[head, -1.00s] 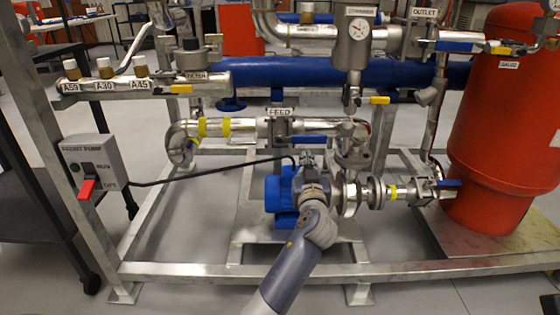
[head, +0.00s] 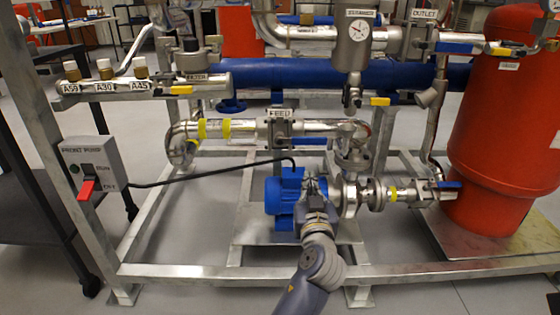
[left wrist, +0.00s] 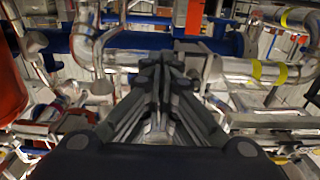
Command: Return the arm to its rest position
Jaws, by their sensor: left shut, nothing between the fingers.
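My left arm comes up from the bottom middle of the head view. Its gripper (head: 313,183) is in front of the blue pump motor (head: 283,194) and hides part of it and of the pump beside it. In the left wrist view the fingers (left wrist: 160,68) are drawn together with nothing between them. Whether the gripper touches the pump cannot be told, but no object is held. My right gripper is not in view.
A metal skid frame (head: 195,271) crosses the front. A grey switch box with a red handle (head: 87,189) stands on the left post. A red tank (head: 507,110) stands at the right. Pipes and valves fill the space behind the gripper. Floor shows in front.

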